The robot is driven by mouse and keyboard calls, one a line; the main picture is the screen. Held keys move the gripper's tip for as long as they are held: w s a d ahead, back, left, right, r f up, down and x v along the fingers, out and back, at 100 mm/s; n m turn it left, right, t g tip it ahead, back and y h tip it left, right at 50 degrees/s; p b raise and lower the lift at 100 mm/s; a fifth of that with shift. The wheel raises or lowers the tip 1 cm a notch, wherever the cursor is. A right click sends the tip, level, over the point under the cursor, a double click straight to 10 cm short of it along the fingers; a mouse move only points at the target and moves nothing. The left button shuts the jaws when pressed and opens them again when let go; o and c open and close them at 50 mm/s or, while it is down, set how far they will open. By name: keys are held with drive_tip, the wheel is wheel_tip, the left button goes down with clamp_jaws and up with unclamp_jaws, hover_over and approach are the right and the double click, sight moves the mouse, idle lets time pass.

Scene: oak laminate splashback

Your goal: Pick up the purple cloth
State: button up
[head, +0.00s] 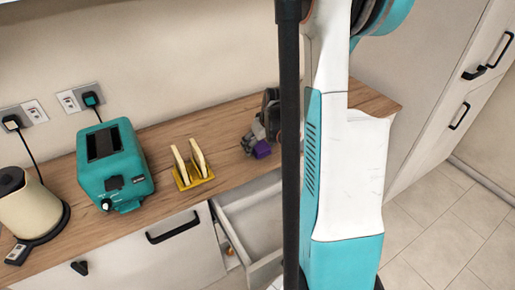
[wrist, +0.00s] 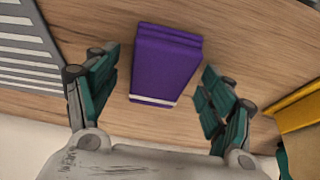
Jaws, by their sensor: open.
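The purple cloth (wrist: 166,66) is folded into a thick rectangle with a pale stripe along its near edge. It lies on the wooden counter in the wrist view. In the head view a small part of the purple cloth (head: 262,149) shows beside my gripper (head: 260,130), near the counter's right part. In the wrist view my gripper (wrist: 152,93) is open, with one teal-padded finger to the left of the cloth and one to the right. The cloth lies between and beyond the fingers, with gaps on both sides. I cannot tell the height of the fingertips above the counter.
A yellow rack (head: 194,181) with toast-like slices stands left of the cloth, with a teal toaster (head: 116,167) and cream kettle (head: 26,207) further left. A drawer (head: 262,226) stands open below the counter. A grey slatted object (wrist: 28,50) lies near the cloth.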

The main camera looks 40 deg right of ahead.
sight(259, 144)
drive_tip(key=shift+r, duration=0.1)
drive_tip(key=c, duration=1.2)
wheel_tip(259, 144, up, 20)
drive_tip(key=p, duration=0.7)
drive_tip(key=o, duration=0.6)
drive_tip(key=c, duration=0.4)
drive_tip(key=shift+c, duration=0.2)
